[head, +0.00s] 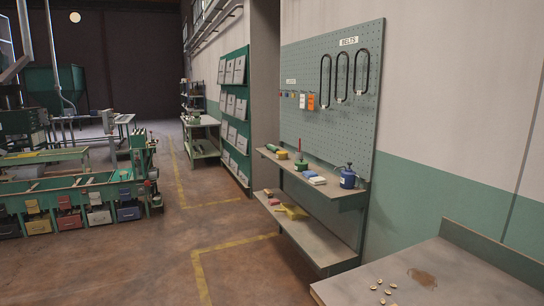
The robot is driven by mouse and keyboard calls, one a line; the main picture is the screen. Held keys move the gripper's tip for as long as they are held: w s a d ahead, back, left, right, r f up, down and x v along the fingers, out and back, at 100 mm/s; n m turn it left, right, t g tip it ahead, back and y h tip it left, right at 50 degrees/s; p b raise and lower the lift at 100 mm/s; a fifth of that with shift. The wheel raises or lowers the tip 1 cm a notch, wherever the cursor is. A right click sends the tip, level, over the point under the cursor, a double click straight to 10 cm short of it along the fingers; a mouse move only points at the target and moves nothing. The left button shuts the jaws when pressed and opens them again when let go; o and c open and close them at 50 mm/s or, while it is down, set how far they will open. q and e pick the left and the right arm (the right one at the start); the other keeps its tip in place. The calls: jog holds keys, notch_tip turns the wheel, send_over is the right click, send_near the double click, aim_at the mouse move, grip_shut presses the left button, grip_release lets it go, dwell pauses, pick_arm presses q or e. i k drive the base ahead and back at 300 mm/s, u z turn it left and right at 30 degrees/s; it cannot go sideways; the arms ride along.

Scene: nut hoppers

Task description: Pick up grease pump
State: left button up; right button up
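A blue can with a dark handle or spout on top (348,177) stands upright near the right end of the upper shelf (336,190), below the pegboard. Farther left on that shelf stands a small green item with a red upright part (300,160). Both are small here, and I cannot tell for certain which is the grease pump. Neither of my grippers shows in the head view.
The pegboard (320,130) holds belts and tags. A lower shelf (318,243) carries a yellow item (293,210). A table (450,280) with several nuts stands at front right. Colored bins (100,217) line the left. The floor between is clear.

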aim_at(270, 147)
jog(key=u, duration=0.4)
jog(key=i, duration=1.1)
jog(key=u, duration=0.45)
jog(key=i, duration=3.95)
jog(key=z, duration=1.55)
jog(key=i, duration=1.2)
jog(key=z, duration=1.15)
